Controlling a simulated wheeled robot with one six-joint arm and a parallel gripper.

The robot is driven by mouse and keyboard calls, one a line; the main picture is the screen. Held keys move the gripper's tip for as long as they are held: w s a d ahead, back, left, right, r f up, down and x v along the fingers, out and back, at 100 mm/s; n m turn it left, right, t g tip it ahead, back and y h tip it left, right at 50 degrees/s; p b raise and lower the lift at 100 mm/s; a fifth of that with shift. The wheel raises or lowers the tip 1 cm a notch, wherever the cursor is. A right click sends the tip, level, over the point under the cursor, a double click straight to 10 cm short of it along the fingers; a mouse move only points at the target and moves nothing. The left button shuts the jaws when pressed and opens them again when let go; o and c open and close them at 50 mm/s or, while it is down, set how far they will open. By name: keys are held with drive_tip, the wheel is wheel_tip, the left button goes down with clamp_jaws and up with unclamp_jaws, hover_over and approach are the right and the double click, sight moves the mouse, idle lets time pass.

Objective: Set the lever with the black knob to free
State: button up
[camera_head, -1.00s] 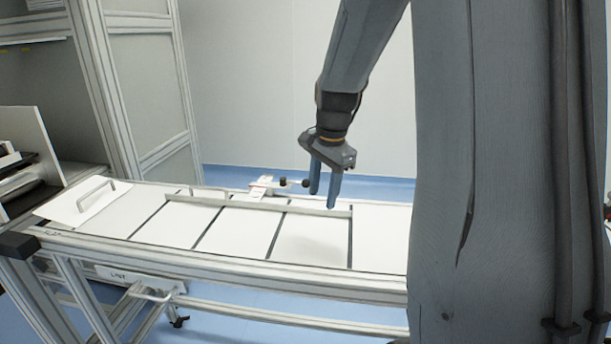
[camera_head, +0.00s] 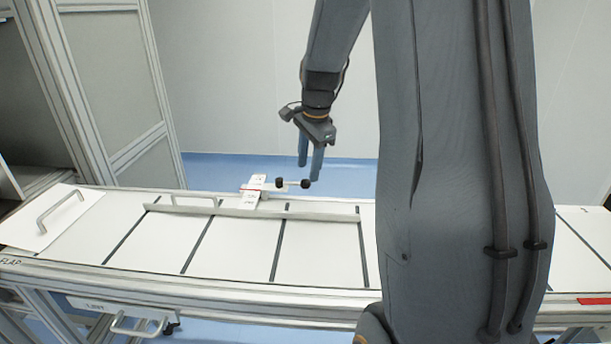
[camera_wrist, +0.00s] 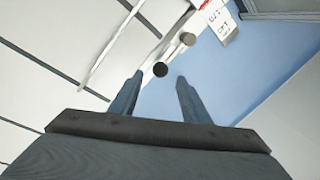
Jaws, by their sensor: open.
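The lever with the black knob (camera_head: 306,184) lies sideways at the back edge of the white table, its knob to the right of a small white label plate (camera_head: 256,191). My gripper (camera_head: 309,170) hangs open and empty, fingers down, just above the knob in the head view. In the wrist view the black knob (camera_wrist: 160,69) shows between the two fingertips (camera_wrist: 160,77), slightly beyond them. I see no contact. A grey round part (camera_wrist: 188,39) lies between the knob and the label plate (camera_wrist: 222,22). Its lettering is too small to read surely.
The white table (camera_head: 235,245) has dark seams and a long raised rail (camera_head: 320,215) in front of the lever. A panel with a metal handle (camera_head: 60,208) lies at the left. A tall cabinet frame (camera_head: 110,90) stands behind left.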

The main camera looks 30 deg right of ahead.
sight(306, 180)
drive_tip(key=shift+w+f+p, duration=0.2)
drive_tip(key=shift+w+f, duration=0.05)
drive_tip(key=shift+f, duration=1)
drive_tip(key=shift+w+f+p, duration=0.15)
drive_tip(key=shift+w+f, duration=0.05)
drive_tip(key=shift+f, duration=1)
clamp_jaws()
